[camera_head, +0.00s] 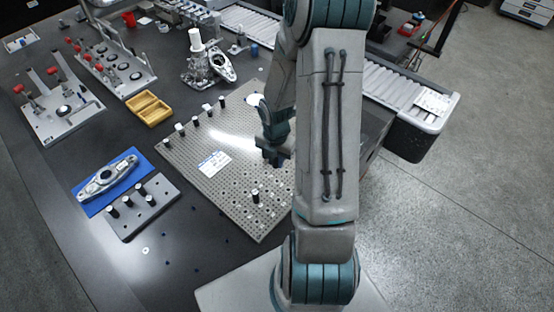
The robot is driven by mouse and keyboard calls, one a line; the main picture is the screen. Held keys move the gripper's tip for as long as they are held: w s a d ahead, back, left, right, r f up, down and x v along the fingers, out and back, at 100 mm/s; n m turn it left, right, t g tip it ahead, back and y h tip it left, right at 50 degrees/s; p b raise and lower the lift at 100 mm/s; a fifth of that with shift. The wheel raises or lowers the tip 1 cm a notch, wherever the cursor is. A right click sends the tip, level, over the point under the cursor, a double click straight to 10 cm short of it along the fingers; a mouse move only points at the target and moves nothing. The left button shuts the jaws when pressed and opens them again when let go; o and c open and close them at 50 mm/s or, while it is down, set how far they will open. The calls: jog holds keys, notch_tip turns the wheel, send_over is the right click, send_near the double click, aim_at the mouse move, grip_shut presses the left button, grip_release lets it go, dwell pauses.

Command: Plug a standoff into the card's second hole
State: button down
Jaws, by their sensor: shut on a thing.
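My gripper (272,156) hangs over the right part of the perforated plate (190,160), beside my arm. It is shut on a small dark thing, apparently a standoff, which is hard to make out against the fingers. A white printed card (214,163) lies on the plate, left of my gripper. Its print is too small to read. One dark standoff (255,196) stands upright in the plate's front part. Several more standoffs (195,121) stand in a row along the plate's back left edge. A grey block (158,210) at front left holds several black standoffs (129,201).
A metal part (106,178) lies on a blue mat (136,157) behind the block. A washer (145,250) and small dark bits lie on the front table.

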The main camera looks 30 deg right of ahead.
jog(key=shift+s+d+f+n, duration=0.15)
jog(key=shift+f+n, duration=0.1)
jog(key=shift+n, duration=0.15)
jog(key=b, duration=0.7)
send_over(277, 183)
notch_tip(277, 183, down, 7)
jog(key=shift+r, duration=0.3)
jog(key=shift+p, duration=0.7)
dwell(0.8)
jog(key=shift+f+b, duration=0.65)
jog(key=shift+f, duration=0.25)
dwell(0.3)
jog(key=c, duration=1.2)
grip_release()
